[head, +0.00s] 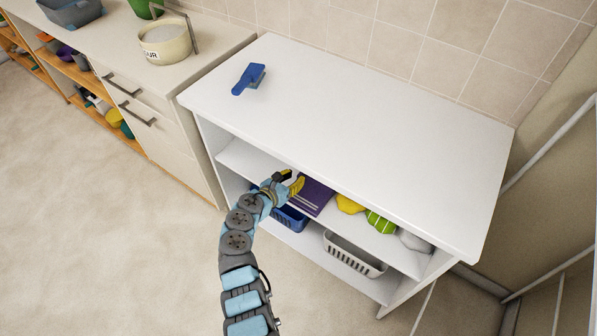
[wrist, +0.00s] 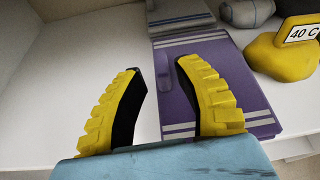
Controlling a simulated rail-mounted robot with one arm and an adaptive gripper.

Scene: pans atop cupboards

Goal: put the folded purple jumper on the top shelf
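The folded purple jumper (head: 314,196) lies flat on the upper shelf (head: 240,160) of the white unit, under its top board. In the wrist view the jumper (wrist: 240,88) shows pale grey stripes at its far and near ends. My gripper (head: 296,183) is at the jumper's left side, at the shelf's front. In the wrist view its two yellow ridged fingers (wrist: 156,68) are apart. The left finger is over bare white shelf and the right finger overlaps the jumper. A raised purple fold shows between them. I cannot tell whether either finger touches it.
Right of the jumper lie a yellow bundle (head: 349,204) with a "40 C" tag, a green striped bundle (head: 380,222) and a grey one (head: 414,241). Below are a blue basket (head: 291,219) and a grey basket (head: 352,256). A blue brush-like item (head: 248,78) lies on the mostly clear top.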

